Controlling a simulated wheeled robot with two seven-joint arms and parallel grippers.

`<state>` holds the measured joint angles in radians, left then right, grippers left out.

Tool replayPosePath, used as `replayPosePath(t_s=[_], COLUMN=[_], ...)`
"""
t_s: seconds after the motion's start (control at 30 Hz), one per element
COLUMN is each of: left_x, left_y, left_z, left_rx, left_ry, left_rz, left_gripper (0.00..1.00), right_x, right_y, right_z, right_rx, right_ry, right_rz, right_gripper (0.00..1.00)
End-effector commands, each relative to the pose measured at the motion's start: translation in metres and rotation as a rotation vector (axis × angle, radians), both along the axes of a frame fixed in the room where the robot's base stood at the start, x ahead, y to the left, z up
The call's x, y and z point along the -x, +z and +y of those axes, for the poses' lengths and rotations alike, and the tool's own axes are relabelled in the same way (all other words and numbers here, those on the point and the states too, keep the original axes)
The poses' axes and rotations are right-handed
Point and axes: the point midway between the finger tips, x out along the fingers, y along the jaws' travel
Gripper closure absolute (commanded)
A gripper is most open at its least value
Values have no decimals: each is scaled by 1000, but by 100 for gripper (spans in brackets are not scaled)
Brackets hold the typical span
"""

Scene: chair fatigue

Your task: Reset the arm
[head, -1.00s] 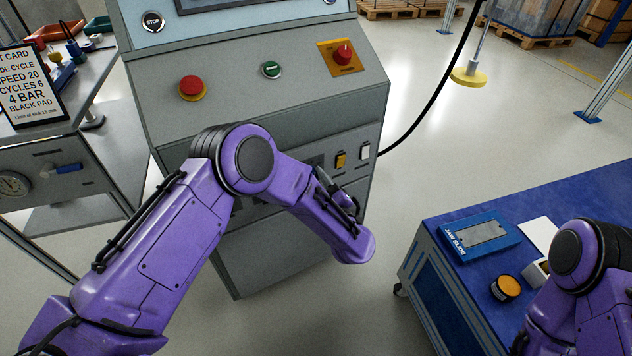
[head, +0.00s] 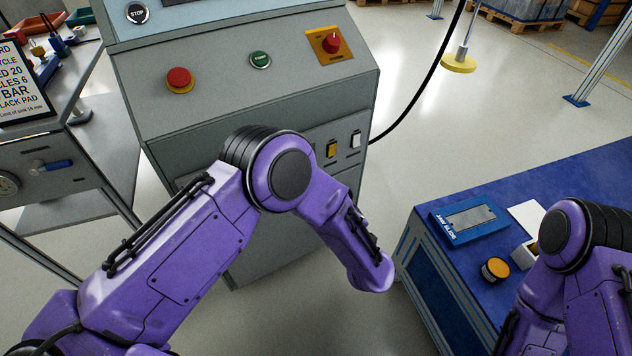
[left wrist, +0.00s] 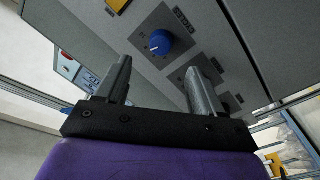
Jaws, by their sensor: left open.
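My left gripper (left wrist: 160,68) is open and empty in the left wrist view. Its two fingers point toward a grey panel with a round blue knob (left wrist: 159,43), which shows just beyond and between the fingertips. They look apart from it. In the head view my purple left arm (head: 190,250) crosses in front of the grey control console (head: 240,110), and its gripper is hidden. My right arm (head: 575,270) is bent over the blue bench at the lower right; its gripper is out of view.
The console carries a red push button (head: 179,80), a green button (head: 260,59) and a red rotary switch (head: 330,42). The blue bench (head: 590,175) holds a blue jaw slide case (head: 468,222) and an orange-topped tin (head: 495,270). A card (head: 22,85) stands at left.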

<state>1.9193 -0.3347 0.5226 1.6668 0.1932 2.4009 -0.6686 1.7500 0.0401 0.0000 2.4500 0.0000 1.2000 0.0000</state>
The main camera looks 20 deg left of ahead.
Motion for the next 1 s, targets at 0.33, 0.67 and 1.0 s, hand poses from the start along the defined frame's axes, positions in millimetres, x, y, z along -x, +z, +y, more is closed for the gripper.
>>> replayPosePath(t_s=[0.33,0.67,1.0], left_x=[7,1,97], left_y=[-1,-3,-170], left_z=[-6,-12,65], left_rx=[0,32,89], left_ry=[1,-48,-585], left_rz=[0,-11,755], left_gripper=[32,32,32], right_x=[0,0,0], right_y=[0,0,0], right_z=[0,0,0], right_rx=[0,0,0], right_ry=[0,0,0], right_rz=[0,0,0], right_gripper=[57,57,57])
